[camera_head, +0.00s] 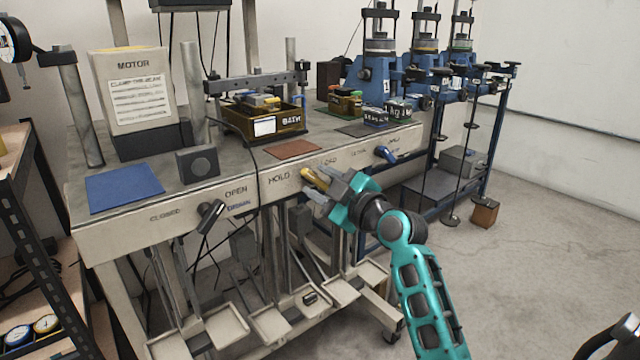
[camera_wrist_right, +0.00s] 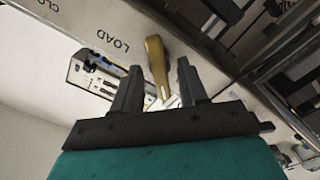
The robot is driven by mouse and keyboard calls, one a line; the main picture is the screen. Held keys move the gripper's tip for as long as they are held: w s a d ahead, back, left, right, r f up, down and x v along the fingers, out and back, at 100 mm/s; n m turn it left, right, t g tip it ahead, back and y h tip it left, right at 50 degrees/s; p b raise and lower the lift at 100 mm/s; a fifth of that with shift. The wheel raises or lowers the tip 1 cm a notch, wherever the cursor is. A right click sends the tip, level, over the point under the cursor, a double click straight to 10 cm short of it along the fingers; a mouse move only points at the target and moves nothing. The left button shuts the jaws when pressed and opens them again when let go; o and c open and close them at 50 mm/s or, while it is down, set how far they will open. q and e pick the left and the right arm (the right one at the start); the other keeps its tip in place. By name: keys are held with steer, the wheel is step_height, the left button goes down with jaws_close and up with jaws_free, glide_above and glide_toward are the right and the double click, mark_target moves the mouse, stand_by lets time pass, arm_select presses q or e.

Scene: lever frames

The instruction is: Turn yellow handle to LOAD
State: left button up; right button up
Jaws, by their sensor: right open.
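The yellow handle (camera_head: 313,178) is on the front panel of the bench, between the printed words HOLD and LOAD. In the right wrist view the yellow handle (camera_wrist_right: 156,64) lies between my two fingers, with the word LOAD to its left. My right gripper (camera_head: 314,187) is open, its fingers on either side of the handle. I cannot tell whether either finger touches it. The gripper hides part of the handle and of the panel behind in the head view.
On the same panel, a dark handle (camera_head: 210,216) sits to the left under OPEN and a blue handle (camera_head: 385,154) to the right. Weight hangers and trays (camera_head: 270,325) stand below the bench. A wooden box labelled BATH (camera_head: 246,122) stands on top. The floor at right is largely clear.

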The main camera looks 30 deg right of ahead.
steer(key=shift+w, duration=0.3)
steer(key=shift+c, duration=0.2)
jaws_close()
